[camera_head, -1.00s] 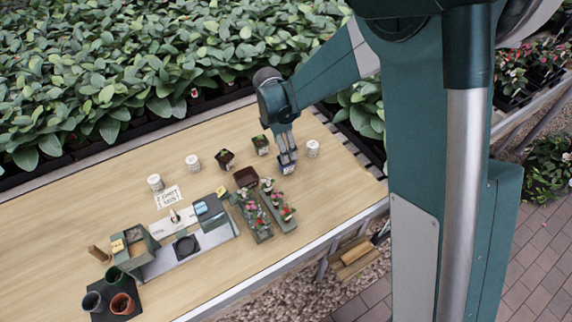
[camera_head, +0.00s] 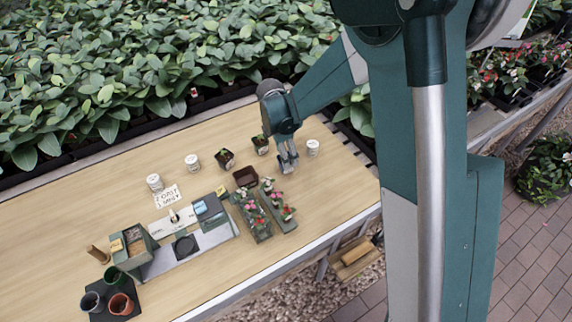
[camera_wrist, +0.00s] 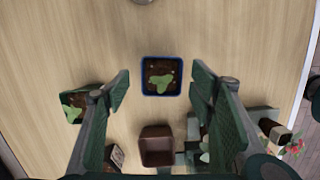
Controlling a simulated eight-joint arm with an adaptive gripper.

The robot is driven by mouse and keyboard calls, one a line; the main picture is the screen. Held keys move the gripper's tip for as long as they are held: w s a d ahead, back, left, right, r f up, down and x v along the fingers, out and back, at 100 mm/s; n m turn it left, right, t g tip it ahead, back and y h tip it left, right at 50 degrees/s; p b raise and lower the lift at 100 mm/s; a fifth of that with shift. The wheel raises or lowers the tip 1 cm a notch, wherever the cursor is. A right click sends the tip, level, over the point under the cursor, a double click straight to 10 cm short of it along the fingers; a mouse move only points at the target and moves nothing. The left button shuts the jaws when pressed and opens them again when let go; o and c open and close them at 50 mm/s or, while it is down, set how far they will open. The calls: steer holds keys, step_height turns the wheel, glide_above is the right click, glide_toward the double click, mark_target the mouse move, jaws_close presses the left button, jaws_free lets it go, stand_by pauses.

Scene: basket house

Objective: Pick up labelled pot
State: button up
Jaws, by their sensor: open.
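A small square pot with a blue rim (camera_wrist: 162,62) holds dark soil and a green seedling. In the wrist view it stands on the table ahead of my gripper (camera_wrist: 161,88), with the two spread fingers either side of the picture and nothing between them. In the head view my gripper (camera_head: 288,166) is low over the right part of the table and mostly hides this pot. Two other planted pots with white labels stand behind and left of it: one (camera_head: 261,144) nearer, one (camera_head: 225,159) farther. I cannot see a label on the blue-rimmed pot.
An empty brown pot (camera_head: 245,177) and flower trays (camera_head: 255,222) stand left and in front of my gripper. A white can (camera_head: 312,148) is close on the right. Tool trays and cups fill the left front. The table's back strip is mostly clear.

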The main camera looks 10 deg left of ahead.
steer(key=shift+d+f+b, duration=0.15)
steer(key=shift+f, duration=0.8)
steer(key=shift+d+f+b, duration=0.1)
steer(key=shift+f+b, duration=0.05)
steer(key=shift+f, duration=0.75)
steer(key=c, duration=1.1)
steer(key=shift+r, duration=0.2)
steer(key=shift+r+p, duration=0.85)
steer(key=shift+r, duration=4)
